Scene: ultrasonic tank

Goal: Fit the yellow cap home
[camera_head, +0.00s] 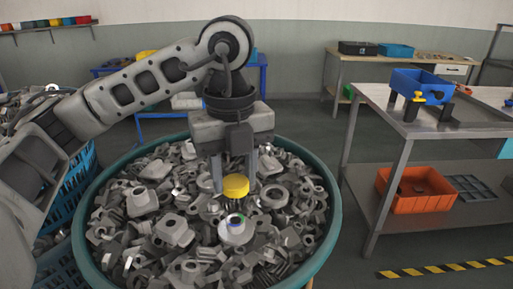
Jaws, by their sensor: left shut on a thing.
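My left gripper (235,177) points straight down over a round tub full of grey metal parts. Its fingers are shut on the yellow cap (236,187), a short round disc held level between the fingertips. Below the cap and slightly nearer in the picture, a pale metal part (235,232) with a round opening and a bluish-green ring shows on top of the heap. The cap appears apart from it, but the exact gap is hard to tell. My right gripper does not show.
The tub's teal rim (330,215) surrounds the heap. Blue crates (75,185) stand at left. Floor between tub and table is clear.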

